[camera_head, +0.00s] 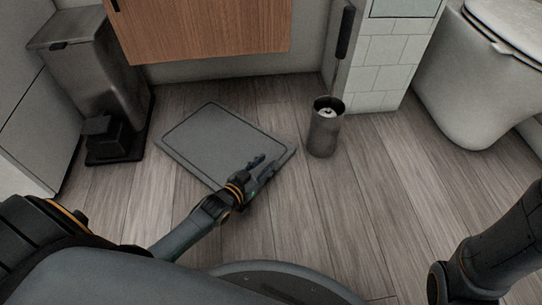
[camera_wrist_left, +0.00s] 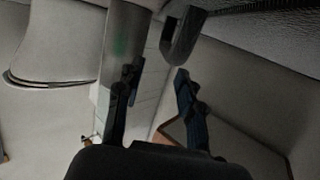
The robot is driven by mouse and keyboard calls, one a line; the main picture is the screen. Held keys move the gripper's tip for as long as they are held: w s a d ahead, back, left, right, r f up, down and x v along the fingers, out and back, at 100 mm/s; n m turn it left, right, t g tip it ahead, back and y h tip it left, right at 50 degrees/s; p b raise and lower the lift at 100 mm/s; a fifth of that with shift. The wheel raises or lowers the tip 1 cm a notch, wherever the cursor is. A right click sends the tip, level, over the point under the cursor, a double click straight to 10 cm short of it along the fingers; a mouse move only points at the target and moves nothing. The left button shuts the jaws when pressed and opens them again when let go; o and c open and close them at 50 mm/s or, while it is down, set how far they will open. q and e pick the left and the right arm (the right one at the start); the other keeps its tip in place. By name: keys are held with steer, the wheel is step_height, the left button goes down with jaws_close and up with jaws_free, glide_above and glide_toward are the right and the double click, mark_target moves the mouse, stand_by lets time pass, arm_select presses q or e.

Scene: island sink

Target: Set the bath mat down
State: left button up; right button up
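The bath mat (camera_head: 215,135) is a grey rectangle with a darker inner border line. In the head view it appears to lie flat on the wood floor in front of the wooden cabinet. My left gripper (camera_head: 262,165) is at its right-hand near corner, covering part of that corner; I cannot tell whether it touches the mat. In the left wrist view my left gripper's (camera_wrist_left: 155,88) two fingers stand apart with nothing visible held between them. A dark textured surface fills that view's upper right, probably the mat. My right arm shows at the right of the head view; its gripper is out of view.
A grey pedal bin (camera_head: 85,75) stands left of the mat. A dark cylindrical holder (camera_head: 324,135) stands close to the mat's right. A white toilet (camera_head: 475,85) is at the right, beyond a tiled half wall (camera_head: 378,70).

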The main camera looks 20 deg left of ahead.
arm_select(q)
steer(key=p+v, duration=0.2)
steer(key=v, duration=0.2)
steer(key=p+v, duration=0.2)
steer(key=v, duration=0.2)
steer(key=shift+r, duration=0.25)
steer(key=shift+s+a, duration=0.1)
steer(key=shift+s, duration=0.4)
